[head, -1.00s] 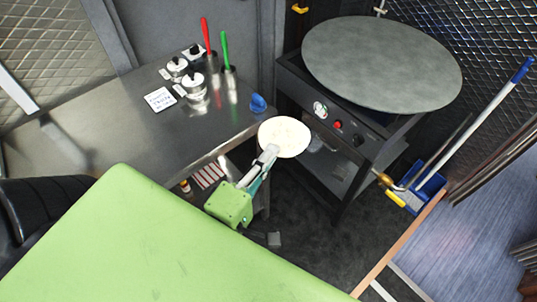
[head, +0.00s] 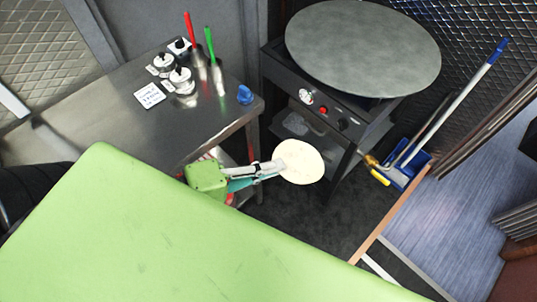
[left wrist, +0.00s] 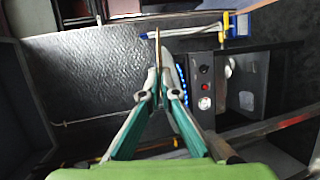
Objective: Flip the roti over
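The roti (head: 304,163) is a pale round flatbread with faint specks. My left gripper (head: 281,167) is shut on its left edge and holds it in the air. In the head view the roti shows in front of the stove, below and left of the big round grey griddle (head: 363,50). In the left wrist view the gripper's fingertips (left wrist: 158,82) meet on the roti (left wrist: 157,48), which shows edge-on as a thin tan strip. The griddle's visible top is bare in the head view. My right gripper is not in view.
A steel table (head: 130,128) at left holds metal jars, a red-handled and a green-handled tool in holders, a white card and a blue item (head: 245,95). A blue dustpan (head: 412,170) and long-handled tools stand right of the stove (head: 325,108). Dark floor lies between.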

